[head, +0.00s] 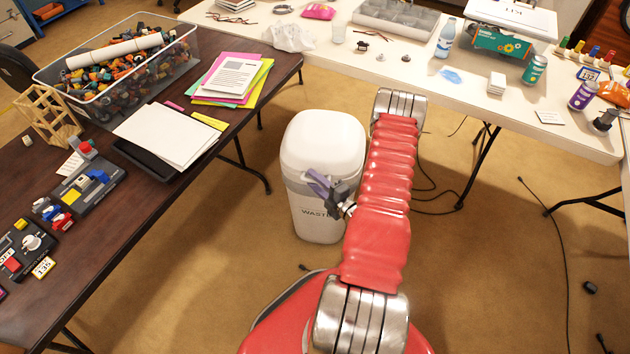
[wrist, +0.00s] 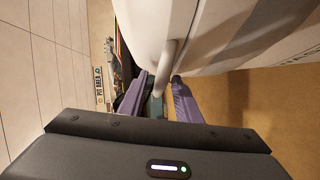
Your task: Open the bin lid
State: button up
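The bin (head: 318,222) is white, stands upright on the carpet between the two tables, and has "WASTE" lettering on its front. Its domed white lid (head: 322,145) is down on the body. My gripper (head: 315,184) is at the front of the bin, just below the lid's rim, partly hidden by my arm. In the wrist view the purple fingers of my gripper (wrist: 159,76) are apart. A pale grey bar (wrist: 168,62) on the bin runs down between them, closer to the right finger. Contact with it cannot be made out.
A dark table (head: 215,140) on the left holds a clear tub (head: 125,70) of parts, papers and small devices. A white table (head: 420,85) behind and right holds bottles, cans and boxes. Cables (head: 565,260) lie on the carpet at right; the carpet around the bin is mostly clear.

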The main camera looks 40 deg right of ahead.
grip_shut()
dwell(0.4)
jog(key=shift+r, duration=0.1)
